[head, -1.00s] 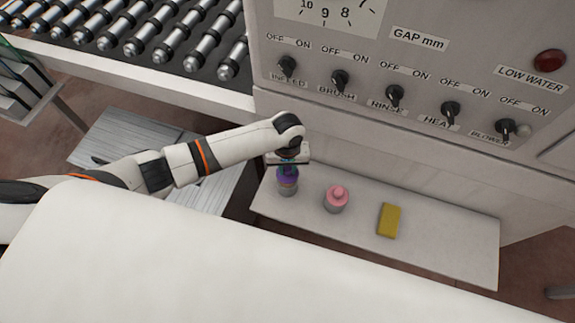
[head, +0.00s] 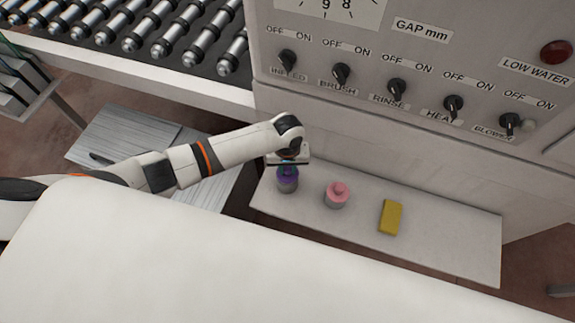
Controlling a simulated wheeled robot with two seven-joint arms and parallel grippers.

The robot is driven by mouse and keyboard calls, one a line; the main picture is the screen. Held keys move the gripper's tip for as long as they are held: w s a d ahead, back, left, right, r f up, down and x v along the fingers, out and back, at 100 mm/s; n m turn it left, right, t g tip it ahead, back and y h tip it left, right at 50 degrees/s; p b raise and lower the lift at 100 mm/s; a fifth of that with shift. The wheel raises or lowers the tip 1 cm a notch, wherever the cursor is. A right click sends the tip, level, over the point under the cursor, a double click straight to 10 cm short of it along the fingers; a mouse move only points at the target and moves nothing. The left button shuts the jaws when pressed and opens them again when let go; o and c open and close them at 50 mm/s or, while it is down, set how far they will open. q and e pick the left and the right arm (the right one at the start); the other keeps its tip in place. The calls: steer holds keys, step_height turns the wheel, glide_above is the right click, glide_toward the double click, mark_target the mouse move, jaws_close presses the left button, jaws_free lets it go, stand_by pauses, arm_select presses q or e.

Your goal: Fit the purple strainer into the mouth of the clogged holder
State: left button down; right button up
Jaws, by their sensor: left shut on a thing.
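The purple strainer (head: 288,180) is at the left end of the shelf, just below my left gripper (head: 288,165). The gripper points down and is shut on the strainer's top, where a bit of teal shows. A grey holder (head: 288,189) shows below the purple strainer. The strainer is at its mouth, but from this height I cannot tell how deep it sits. A second grey holder (head: 336,203) with a pink strainer (head: 338,190) in its top stands to the right. Whether either holder is clogged does not show. My right gripper is not in view.
A yellow block (head: 390,217) lies on the white shelf (head: 450,240), right of the pink strainer. The machine's panel with several black knobs (head: 396,89) rises behind the shelf. A roller conveyor (head: 160,30) is at upper left. The shelf's right end is clear.

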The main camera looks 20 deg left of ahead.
arm_select(q)
steer(key=shift+f+b, duration=0.5)
steer(key=shift+f, duration=0.45)
steer(key=c, duration=1.1)
jaws_free()
steer(key=shift+r, duration=0.15)
step_height(320, 180, up, 12)
steer(key=shift+f, duration=0.1)
